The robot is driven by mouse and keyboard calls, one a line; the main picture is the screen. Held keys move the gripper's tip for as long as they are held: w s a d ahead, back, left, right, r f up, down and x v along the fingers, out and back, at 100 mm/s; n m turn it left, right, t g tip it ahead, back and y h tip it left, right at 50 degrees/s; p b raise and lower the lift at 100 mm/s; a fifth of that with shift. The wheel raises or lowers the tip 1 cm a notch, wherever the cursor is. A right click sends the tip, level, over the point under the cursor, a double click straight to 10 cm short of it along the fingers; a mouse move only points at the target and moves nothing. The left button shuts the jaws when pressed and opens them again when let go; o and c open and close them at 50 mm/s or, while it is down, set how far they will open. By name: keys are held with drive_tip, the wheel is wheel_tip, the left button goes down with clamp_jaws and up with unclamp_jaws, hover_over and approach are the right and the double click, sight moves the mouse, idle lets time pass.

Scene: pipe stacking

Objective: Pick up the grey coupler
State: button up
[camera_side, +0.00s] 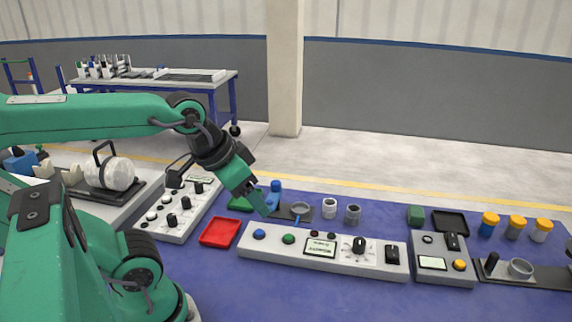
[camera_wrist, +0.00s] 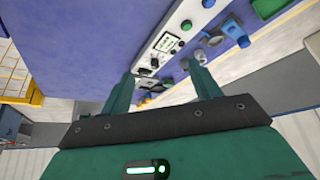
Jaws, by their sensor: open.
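The grey coupler (camera_side: 353,214) is a short upright grey cylinder on the blue table, behind the long control panel. A similar white coupler (camera_side: 329,208) stands just to its left. My gripper (camera_side: 262,205) is in the air to the left of both couplers, pointing down and to the right, apart from them. In the wrist view my gripper (camera_wrist: 163,88) shows its two green fingers spread wide with nothing held. Small parts behind the panel show between and beyond the fingers there, too small to identify surely.
The long panel (camera_side: 320,253) with buttons and a knob lies in front of the couplers. A grey ring holder (camera_side: 301,209) and a blue part (camera_side: 275,194) stand near my gripper. A red tray (camera_side: 220,232) lies left. Orange-capped containers (camera_side: 516,228) stand at far right.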

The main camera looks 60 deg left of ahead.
drive_tip(key=shift+w, duration=0.15)
drive_tip(key=m+g, duration=0.6)
drive_tip(key=m, duration=0.6)
hover_over(353, 208)
wheel_tip(353, 208, down, 15)
drive_tip(key=shift+r, duration=0.1)
drive_tip(key=shift+f, duration=1.7)
